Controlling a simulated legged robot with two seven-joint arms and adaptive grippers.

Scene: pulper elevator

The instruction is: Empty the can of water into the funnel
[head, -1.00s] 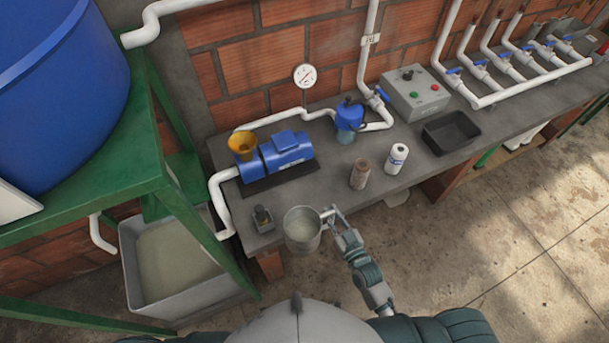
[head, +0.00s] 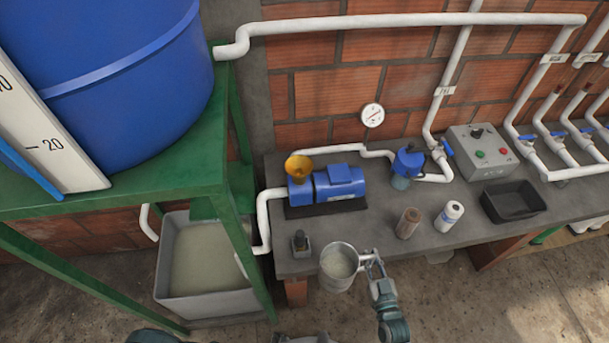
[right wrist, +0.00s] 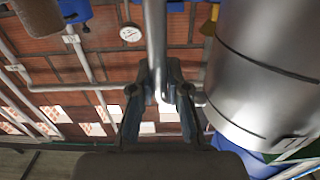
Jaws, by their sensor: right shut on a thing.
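The metal can (head: 338,268) holds cloudy water and hangs at the front edge of the bench. My right gripper (head: 370,260) is shut on the can's handle. In the right wrist view the gripper (right wrist: 160,95) has its fingers on either side of the handle, and the can (right wrist: 265,75) fills the right side. The yellow funnel (head: 299,166) sits on top of the left end of the blue pump (head: 335,184), farther back on the bench than the can and to its left. My left gripper does not show.
The grey bench (head: 440,238) carries a brown bottle (head: 408,223), a white bottle (head: 449,216), a black tray (head: 513,202) and a control box (head: 482,151). A small dark item (head: 299,243) stands left of the can. A green stand (head: 225,200) is at left, above a water tub (head: 205,304).

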